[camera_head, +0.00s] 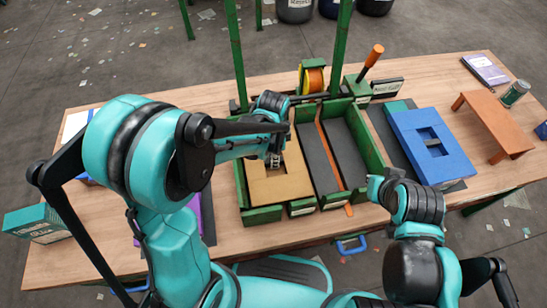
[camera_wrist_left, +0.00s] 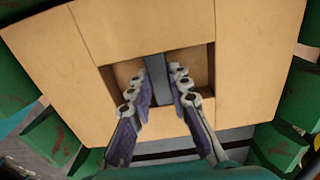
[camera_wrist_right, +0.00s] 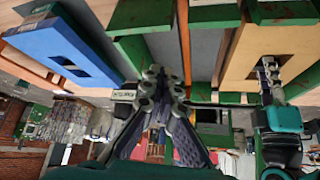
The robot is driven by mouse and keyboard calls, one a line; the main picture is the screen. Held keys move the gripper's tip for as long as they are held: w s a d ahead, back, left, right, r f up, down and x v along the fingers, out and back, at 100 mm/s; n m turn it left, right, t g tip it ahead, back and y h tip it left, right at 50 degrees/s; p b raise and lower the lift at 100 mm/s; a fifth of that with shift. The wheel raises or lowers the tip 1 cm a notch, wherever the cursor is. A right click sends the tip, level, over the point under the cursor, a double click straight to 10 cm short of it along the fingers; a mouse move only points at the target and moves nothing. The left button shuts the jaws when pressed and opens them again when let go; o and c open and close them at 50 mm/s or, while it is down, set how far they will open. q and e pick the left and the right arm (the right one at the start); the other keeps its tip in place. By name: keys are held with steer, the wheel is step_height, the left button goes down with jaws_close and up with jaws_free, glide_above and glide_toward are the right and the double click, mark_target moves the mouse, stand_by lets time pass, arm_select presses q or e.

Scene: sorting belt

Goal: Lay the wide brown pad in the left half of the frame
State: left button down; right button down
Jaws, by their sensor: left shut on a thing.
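The wide brown pad (camera_head: 283,187) is over or in the left half of the green frame (camera_head: 377,150), between its left wall and the orange divider strip (camera_head: 327,145). Whether it rests on the floor there I cannot tell. My left gripper (camera_head: 273,160) is shut on the grey bar in the pad's square recess; the left wrist view shows the fingers (camera_wrist_left: 162,84) on both sides of that bar and the pad (camera_wrist_left: 150,30) around them. My right gripper (camera_wrist_right: 164,78) is shut and empty, to the right of the frame. The frame's right half shows a bare dark floor.
A blue pad (camera_head: 447,158) with a recess lies on a dark mat right of the frame. An orange bench-like stand (camera_head: 495,120), a jar (camera_head: 514,93) and a notebook (camera_head: 485,70) are farther right. Green posts (camera_head: 236,50) rise behind the frame. A purple piece shows left of it.

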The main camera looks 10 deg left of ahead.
arm_select(q)
steer(key=shift+f, duration=0.3)
steer(key=c, duration=1.3)
jaws_free()
steer(key=shift+c, duration=0.2)
steer(key=shift+r, duration=0.1)
step_height(320, 180, up, 12)
steer(key=s+a+r+n+t, duration=0.1)
steer(key=s+a+n+t, duration=0.6)
steer(key=n, duration=0.6)
steer(key=s+a, duration=0.1)
steer(key=s, duration=0.1)
steer(key=shift+s+a+r, duration=0.3)
steer(key=shift+s+r, duration=0.05)
